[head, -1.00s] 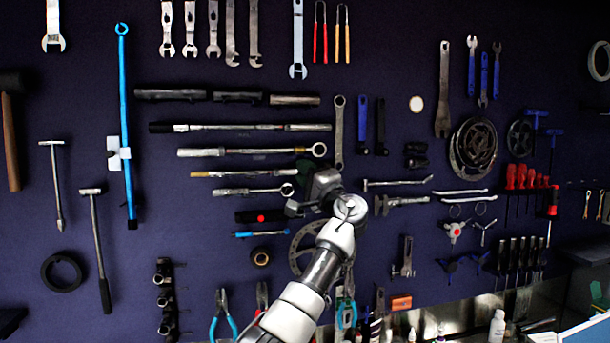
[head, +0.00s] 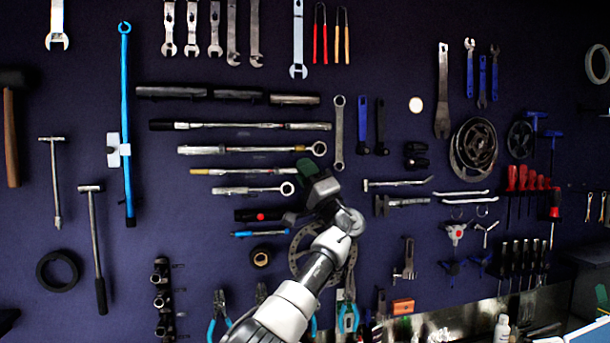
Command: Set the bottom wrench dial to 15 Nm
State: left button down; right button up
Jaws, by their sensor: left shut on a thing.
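Several torque wrenches hang level in a stack on the dark wall. A lower silver wrench (head: 250,190) has a ring end at its right. Below it is a short black tool (head: 247,215) with a round red spot, which I take for the bottom wrench with the dial. My left gripper (head: 292,217) comes from below, its jaws at the right end of this tool. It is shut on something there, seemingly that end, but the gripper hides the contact. No dial numbers can be read. My right gripper is not in view.
A blue-handled tool (head: 260,233) hangs just below, with a black ring (head: 261,256) under it. A disc rotor (head: 305,250) is partly behind my arm. A caliper (head: 400,202) and a long ring spanner (head: 339,135) hang close by to the right.

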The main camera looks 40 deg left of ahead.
pick_arm(q)
jog(key=shift+f, duration=0.1)
dwell(0.3)
jog(key=c, duration=1.3)
grip_release()
jog(key=b+v, duration=0.5)
jog(key=v, duration=0.6)
jog(key=shift+w+a, duration=0.1)
